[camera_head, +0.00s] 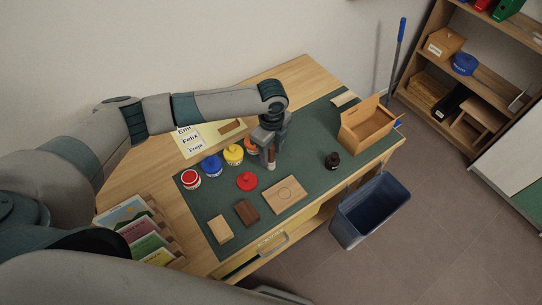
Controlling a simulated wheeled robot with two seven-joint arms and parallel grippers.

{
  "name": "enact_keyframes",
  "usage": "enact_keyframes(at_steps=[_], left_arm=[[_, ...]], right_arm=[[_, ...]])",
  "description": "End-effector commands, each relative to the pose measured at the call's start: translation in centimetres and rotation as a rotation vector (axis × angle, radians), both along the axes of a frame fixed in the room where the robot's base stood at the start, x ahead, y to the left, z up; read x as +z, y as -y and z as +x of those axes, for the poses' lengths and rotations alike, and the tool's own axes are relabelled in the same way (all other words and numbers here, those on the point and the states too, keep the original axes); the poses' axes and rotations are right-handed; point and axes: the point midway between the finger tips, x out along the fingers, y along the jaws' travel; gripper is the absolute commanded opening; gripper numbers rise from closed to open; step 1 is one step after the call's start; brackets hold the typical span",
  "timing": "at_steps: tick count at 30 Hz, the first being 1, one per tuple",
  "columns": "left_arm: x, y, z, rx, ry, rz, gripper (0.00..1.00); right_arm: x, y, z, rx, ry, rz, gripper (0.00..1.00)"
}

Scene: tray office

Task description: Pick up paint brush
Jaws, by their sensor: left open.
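I cannot make out a paint brush for sure. My left gripper (270,163) points down over the green mat (310,155), just right of the paint jars, and is open. A small pale thing shows at its fingertips, too small to name. Paint jars stand in a row: red (190,179), blue (212,165), yellow (233,154) and an orange one (251,145) partly hidden by the gripper. A red lid-like piece (247,181) lies in front of them. My right gripper is out of view.
Wooden blocks (246,212) and a flat board (284,194) lie near the front edge. A small dark jar (332,160) and an open wooden box (367,129) stand at right. A blue bin (370,209) is on the floor. Between gripper and dark jar the mat is clear.

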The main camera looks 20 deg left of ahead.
Motion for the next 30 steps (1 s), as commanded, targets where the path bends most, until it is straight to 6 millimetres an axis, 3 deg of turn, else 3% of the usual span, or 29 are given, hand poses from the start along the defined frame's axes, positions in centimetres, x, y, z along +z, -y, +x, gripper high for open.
enact_keyframes(at_steps=[5, 18, 19, 24, 30], left_arm=[[-1.21, -0.01, -0.05, -0.001, 0.0, 0.001, 0.43], [-1.27, 0.01, -0.03, -0.001, 0.001, 0.001, 0.43], [-1.27, 0.01, -0.03, -0.001, 0.001, 0.0, 0.41], [-1.26, 0.01, -0.03, -0.001, 0.001, 0.0, 0.0], [-1.25, 0.01, -0.03, -0.001, 0.001, 0.0, 0.0]], right_arm=[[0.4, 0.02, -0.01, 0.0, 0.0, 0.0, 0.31], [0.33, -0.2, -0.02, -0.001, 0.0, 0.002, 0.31], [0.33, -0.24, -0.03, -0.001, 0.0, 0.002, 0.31], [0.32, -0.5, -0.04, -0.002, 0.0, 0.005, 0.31], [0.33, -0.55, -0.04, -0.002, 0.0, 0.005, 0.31]])
